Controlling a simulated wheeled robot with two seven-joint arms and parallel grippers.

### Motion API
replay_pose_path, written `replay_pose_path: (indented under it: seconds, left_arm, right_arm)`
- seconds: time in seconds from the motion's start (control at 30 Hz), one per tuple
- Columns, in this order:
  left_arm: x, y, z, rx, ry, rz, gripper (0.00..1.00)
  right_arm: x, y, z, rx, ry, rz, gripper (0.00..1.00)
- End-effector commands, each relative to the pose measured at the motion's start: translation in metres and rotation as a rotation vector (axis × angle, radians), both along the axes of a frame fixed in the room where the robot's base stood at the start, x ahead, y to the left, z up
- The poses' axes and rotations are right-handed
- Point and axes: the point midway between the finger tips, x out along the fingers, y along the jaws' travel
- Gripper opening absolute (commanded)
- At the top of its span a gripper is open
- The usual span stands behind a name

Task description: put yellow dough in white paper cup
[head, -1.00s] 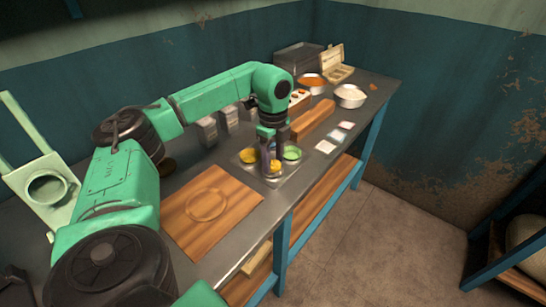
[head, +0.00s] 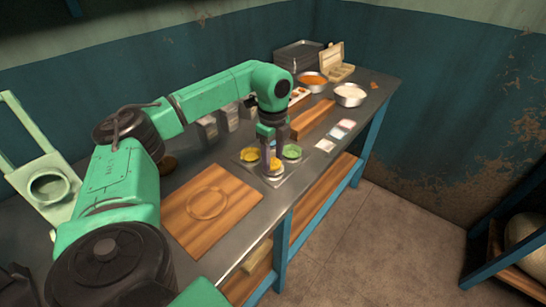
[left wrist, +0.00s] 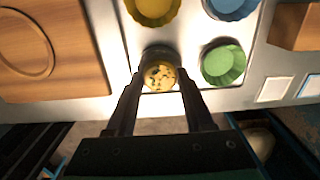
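In the head view my left gripper (head: 272,160) is above the front corner of the cup tray. My right gripper is not in view.
A yellow cup (left wrist: 153,8), a blue cup (left wrist: 230,6) and a green cup (left wrist: 222,65) stand close around on the tray. A wooden board (head: 210,205) lies to the left, and a wooden block (head: 313,118) and bowls are beyond. The counter's front edge is close.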

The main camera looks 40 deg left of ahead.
Motion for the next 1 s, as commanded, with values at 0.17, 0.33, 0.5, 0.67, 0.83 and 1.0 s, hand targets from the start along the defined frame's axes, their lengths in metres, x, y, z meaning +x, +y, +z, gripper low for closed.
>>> replay_pose_path:
  seconds: [0.17, 0.33, 0.5, 0.67, 0.83, 1.0]
  left_arm:
    - [0.0, 0.0, 0.0, 0.0, 0.0, 0.0, 0.87]
    - [0.0, 0.0, 0.0, 0.0, 0.0, 0.0, 0.87]
    - [0.001, 0.0, 0.012, -0.001, -0.003, 0.0, 0.87]
    - [0.002, -0.001, 0.052, -0.002, -0.006, -0.001, 0.87]
    - [0.001, 0.0, 0.109, -0.001, -0.006, 0.0, 0.87]
    - [0.0, 0.0, 0.145, 0.0, -0.002, 0.0, 0.87]
  right_arm:
    - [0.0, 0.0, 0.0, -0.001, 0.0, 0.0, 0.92]
    - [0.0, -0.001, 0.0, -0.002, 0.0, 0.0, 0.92]
    - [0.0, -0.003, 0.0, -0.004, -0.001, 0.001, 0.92]
    - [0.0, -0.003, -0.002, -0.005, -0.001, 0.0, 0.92]
    - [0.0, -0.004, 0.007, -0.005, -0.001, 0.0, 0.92]
    - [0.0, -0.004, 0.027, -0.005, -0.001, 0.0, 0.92]
